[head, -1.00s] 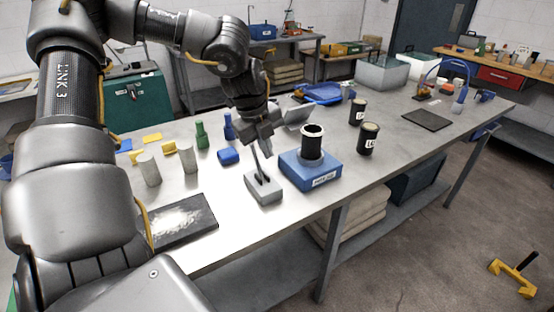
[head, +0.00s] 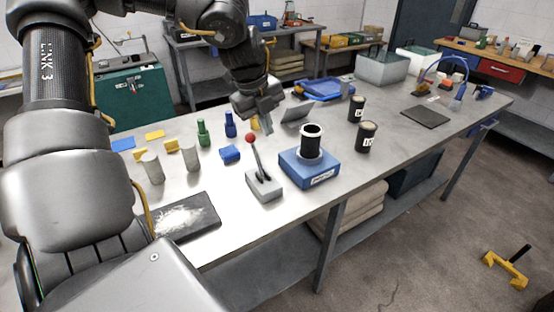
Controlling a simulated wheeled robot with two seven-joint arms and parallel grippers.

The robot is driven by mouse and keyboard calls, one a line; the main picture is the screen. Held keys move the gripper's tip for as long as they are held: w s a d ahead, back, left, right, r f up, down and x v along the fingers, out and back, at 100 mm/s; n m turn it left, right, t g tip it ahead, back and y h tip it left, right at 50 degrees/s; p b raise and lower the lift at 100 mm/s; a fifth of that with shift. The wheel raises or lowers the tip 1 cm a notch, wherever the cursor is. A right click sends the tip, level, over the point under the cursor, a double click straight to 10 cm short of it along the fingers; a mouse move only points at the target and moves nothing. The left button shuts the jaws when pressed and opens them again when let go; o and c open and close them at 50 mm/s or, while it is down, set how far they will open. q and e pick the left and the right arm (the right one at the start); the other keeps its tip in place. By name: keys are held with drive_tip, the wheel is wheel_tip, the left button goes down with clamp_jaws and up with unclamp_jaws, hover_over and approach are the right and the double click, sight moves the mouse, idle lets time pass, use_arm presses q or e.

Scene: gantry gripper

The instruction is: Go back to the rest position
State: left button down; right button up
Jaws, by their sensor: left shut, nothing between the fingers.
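My left gripper (head: 266,128) hangs above the metal table, fingers pointing down, shut and empty. It is above and behind a grey lever box (head: 264,187) and apart from it. The box has a thin lever with a red knob (head: 251,139), which stands up and leans a little left. My right gripper is not in view.
A blue block (head: 310,167) holding a black-and-white cylinder stands right of the lever box. Two black jars (head: 366,136) stand farther right. The table's front edge is clear.

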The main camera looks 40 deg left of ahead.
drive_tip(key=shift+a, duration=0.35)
